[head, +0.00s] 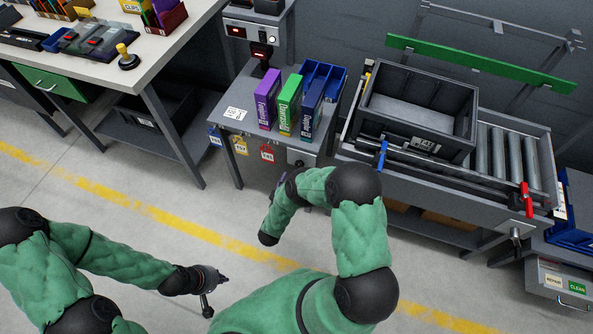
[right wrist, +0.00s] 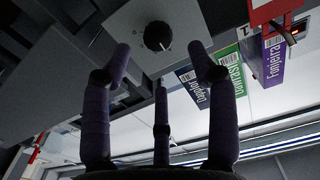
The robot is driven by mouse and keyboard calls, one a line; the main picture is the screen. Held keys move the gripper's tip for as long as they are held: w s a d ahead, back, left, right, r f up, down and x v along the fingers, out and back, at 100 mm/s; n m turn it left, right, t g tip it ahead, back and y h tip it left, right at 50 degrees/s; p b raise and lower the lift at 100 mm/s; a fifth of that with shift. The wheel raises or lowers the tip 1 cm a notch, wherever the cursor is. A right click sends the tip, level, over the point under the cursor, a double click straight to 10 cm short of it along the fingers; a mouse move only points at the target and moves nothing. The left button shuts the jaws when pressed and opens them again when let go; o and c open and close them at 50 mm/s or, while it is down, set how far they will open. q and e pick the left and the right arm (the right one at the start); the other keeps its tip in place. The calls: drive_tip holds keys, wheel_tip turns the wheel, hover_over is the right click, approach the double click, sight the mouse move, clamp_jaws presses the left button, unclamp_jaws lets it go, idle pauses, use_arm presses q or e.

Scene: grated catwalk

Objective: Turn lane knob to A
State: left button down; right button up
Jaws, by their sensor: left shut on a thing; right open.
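The lane knob (right wrist: 158,36) is a round black knob on a grey panel (right wrist: 125,22), seen from close by in the right wrist view. A light mark shows on its face, but I cannot read its setting or the letters around it. In the head view the panel (head: 302,157) is on the front of the small grey table. My right gripper (right wrist: 163,70) is open, its purple fingers spread below the knob in the picture and apart from it. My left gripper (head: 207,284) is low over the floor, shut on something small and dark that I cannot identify.
Purple, green and blue binders (head: 289,105) stand on the small table (head: 234,116). Tags hang at its front edge. A grey crate (head: 420,100) sits on the roller conveyor (head: 497,150) at right. A workbench (head: 150,45) is at upper left. The floor around my left gripper is clear.

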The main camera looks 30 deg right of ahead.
drive_tip(key=shift+v, duration=2.65)
drive_tip(key=w+a+f+n+g+y+p, duration=0.35)
drive_tip(key=a+y, duration=0.35)
drive_tip(key=y, duration=0.4)
drive_tip(key=s+a+r+n+g+y, duration=0.1)
drive_tip(key=s+a+r+g+y, duration=0.1)
drive_tip(key=s, duration=0.5)
drive_tip(key=s+a+r+n+g+y+p, duration=0.1)
drive_tip(key=s+a+r+g+y, duration=0.1)
drive_tip(key=s, duration=0.4)
drive_tip(key=s+a+r+n+g+y, duration=0.2)
drive_tip(key=s+a+r+g, duration=0.1)
drive_tip(key=s+r, duration=0.3)
drive_tip(key=shift+s+g+y+p, duration=0.35)
drive_tip(key=shift+s+y, duration=0.05)
drive_tip(key=shift+s, duration=0.45)
drive_tip(key=shift+d, duration=0.1)
